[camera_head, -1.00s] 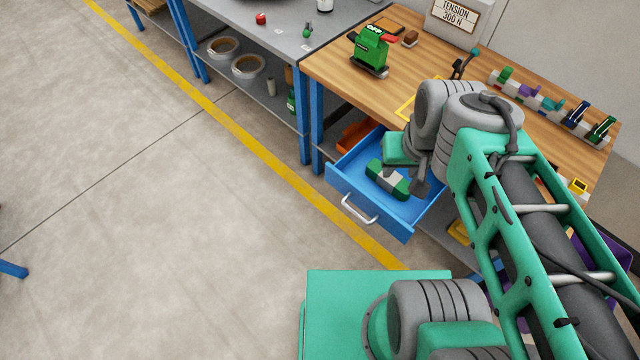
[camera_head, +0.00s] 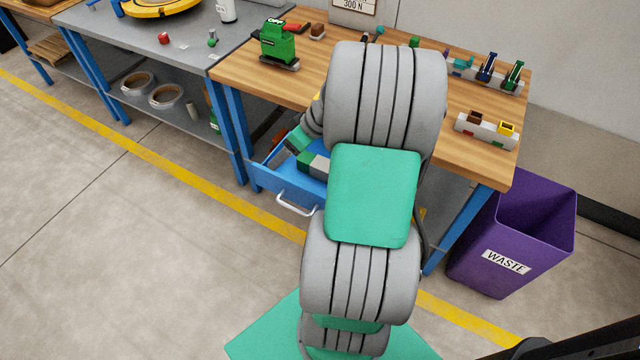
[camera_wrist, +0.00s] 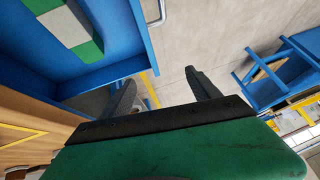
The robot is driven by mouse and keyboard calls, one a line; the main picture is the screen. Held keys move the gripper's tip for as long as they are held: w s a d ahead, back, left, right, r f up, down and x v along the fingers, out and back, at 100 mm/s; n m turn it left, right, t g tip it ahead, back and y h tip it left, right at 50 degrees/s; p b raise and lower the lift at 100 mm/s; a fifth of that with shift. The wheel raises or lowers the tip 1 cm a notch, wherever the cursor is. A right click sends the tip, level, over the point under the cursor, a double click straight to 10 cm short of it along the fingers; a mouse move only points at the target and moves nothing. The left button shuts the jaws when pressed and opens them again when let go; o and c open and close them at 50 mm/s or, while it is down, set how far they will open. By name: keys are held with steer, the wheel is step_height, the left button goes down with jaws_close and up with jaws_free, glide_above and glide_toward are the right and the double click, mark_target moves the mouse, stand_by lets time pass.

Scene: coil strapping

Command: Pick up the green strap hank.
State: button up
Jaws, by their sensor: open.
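The green strap hank (camera_head: 305,159), with a pale band round its middle, lies in the open blue drawer (camera_head: 283,187) under the wooden bench; my arm hides part of it. In the wrist view the hank (camera_wrist: 88,51) shows at the top left, inside the drawer's blue wall. My gripper (camera_wrist: 160,76) is open and empty, its two dark fingers apart over the floor, to the side of the drawer and clear of the hank. In the head view my arm mostly hides the gripper.
The wooden bench (camera_head: 485,165) carries a green tensioner (camera_head: 278,43) and a row of small coloured parts. A purple waste bin (camera_head: 515,235) stands at the right. A grey bench (camera_head: 190,45) is at the left. The floor in front is open.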

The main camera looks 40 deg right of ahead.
steer(key=t+b, duration=0.2)
glide_above(317, 166)
steer(key=s+a, duration=0.2)
steer(key=a, duration=0.1)
step_height(317, 166, down, 8)
steer(key=s+d+f+t+b, duration=0.1)
steer(key=d, duration=0.1)
steer(key=s+d+f+t+b, duration=0.1)
steer(key=s+d, duration=0.1)
steer(key=s+d+f+t, duration=0.1)
steer(key=d+f, duration=0.1)
steer(key=d, duration=0.1)
steer(key=shift+s+d+f+t+b, duration=0.1)
steer(key=shift+s+t+b, duration=0.2)
steer(key=shift+t+b, duration=0.1)
steer(key=shift+d+f, duration=0.1)
steer(key=shift+f, duration=0.05)
steer(key=x, duration=0.7)
steer(key=shift+w+a+r+b, duration=0.25)
steer(key=shift+b, duration=0.15)
steer(key=shift+c, duration=0.4)
jaws_close()
